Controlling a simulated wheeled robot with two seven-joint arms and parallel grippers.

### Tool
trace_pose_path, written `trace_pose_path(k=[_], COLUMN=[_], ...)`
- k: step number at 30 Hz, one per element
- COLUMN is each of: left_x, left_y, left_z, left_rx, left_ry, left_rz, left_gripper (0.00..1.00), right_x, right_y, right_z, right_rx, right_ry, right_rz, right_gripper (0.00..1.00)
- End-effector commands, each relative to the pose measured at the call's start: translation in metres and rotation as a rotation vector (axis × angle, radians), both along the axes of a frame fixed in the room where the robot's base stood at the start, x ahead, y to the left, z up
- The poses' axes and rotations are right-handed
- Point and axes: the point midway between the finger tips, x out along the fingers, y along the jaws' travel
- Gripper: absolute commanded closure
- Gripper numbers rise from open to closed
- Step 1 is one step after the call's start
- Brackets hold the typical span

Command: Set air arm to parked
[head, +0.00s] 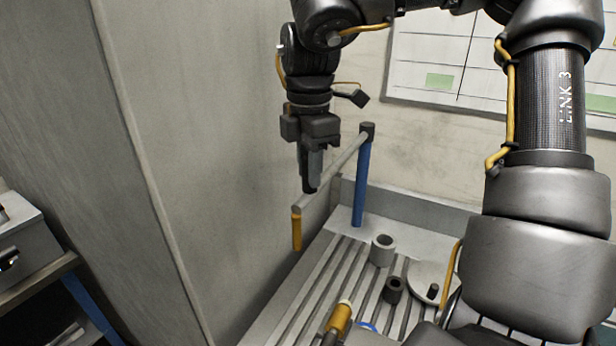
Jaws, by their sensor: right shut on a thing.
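The air arm is a grey bar (339,168) on top of a blue upright post (361,182), with a dark cap at the pivot. The bar reaches from the post toward the viewer and the left. An orange tip (296,231) hangs down from its free end. My right gripper (309,187) comes down from above and is shut on the grey bar near that free end. Its fingers hide a short part of the bar. My left gripper is not in view.
The slotted grey bench (312,288) carries a grey ring (382,250), a dark ring (394,289), a round plate with a knob (425,281) and an orange handle (340,318). A grey wall panel (200,150) stands close left of the bar. A chart hangs behind.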

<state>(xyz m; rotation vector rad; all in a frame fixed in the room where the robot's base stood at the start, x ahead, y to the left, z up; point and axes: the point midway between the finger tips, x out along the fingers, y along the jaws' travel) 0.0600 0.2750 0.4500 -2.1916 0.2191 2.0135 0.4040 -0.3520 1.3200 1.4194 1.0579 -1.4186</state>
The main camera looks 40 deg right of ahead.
Motion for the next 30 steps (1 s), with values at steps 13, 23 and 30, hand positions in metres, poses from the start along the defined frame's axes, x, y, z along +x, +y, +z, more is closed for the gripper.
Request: trace_pose_path(k=[13,23,30], left_x=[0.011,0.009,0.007], left_y=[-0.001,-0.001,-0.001], left_z=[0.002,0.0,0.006], left_rx=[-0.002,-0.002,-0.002], left_ry=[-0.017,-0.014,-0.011], left_rz=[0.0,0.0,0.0], left_gripper=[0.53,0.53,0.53], right_x=[0.002,0.002,0.003], right_y=[0.001,0.001,0.002], right_z=[0.003,0.01,0.057], right_rx=[0.001,-0.001,0.003], right_ry=[-0.008,-0.006,-0.007], right_rz=[0.002,0.003,0.002], right_gripper=[0.53,0.53,0.53])
